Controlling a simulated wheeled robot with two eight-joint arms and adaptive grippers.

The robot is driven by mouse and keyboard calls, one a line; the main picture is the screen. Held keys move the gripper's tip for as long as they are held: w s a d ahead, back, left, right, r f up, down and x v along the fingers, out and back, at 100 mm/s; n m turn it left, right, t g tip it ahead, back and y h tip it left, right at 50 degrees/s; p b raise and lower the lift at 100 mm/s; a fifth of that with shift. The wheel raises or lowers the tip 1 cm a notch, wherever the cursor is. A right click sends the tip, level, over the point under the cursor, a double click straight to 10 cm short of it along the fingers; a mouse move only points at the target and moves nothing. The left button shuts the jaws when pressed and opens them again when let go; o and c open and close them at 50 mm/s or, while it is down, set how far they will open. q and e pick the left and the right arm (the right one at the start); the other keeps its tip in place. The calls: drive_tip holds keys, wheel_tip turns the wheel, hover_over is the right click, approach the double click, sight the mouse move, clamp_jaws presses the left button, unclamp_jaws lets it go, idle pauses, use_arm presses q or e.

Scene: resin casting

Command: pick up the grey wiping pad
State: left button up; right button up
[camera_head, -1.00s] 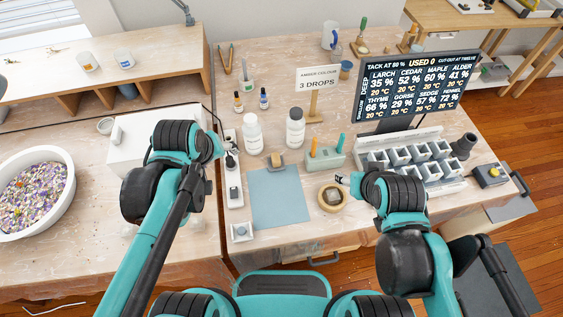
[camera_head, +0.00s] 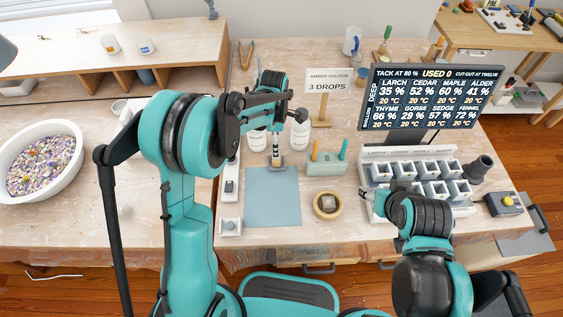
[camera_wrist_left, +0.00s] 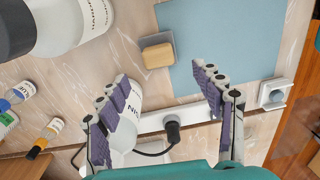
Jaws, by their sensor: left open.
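The wiping pad shows as a small block with a tan top and a grey lower layer (camera_wrist_left: 158,50). It lies at the far edge of the blue-grey mat (camera_head: 272,200). In the head view the block (camera_head: 277,163) is partly hidden by my left gripper (camera_head: 276,145), which hangs over it. In the left wrist view my left gripper (camera_wrist_left: 160,82) is open and empty, its fingers spread with the pad beyond the tips, not between them. My right gripper (camera_head: 365,200) is low beside the round wooden dish; its jaws are too small to read.
White bottles (camera_wrist_left: 75,22) stand close beside the pad. A green holder (camera_head: 326,167) with upright tools and a round wooden dish (camera_head: 327,214) lie to the right. A white strip with a plug (camera_wrist_left: 172,128) runs along the left. The mat is clear.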

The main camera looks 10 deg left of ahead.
use_arm(q)
wheel_tip(320, 180, down, 3)
drive_tip(key=shift+r+b, duration=0.1)
drive_tip(key=shift+b, duration=0.4)
wheel_tip(320, 180, down, 6)
drive_tip(key=b, duration=0.2)
drive_tip(key=shift+r+b, duration=0.15)
drive_tip(key=shift+b, duration=0.2)
drive_tip(key=shift+r, duration=0.15)
drive_tip(key=c, duration=1.4)
drive_tip(key=shift+o, duration=0.2)
wheel_tip(320, 180, up, 10)
drive_tip(key=p, duration=0.4)
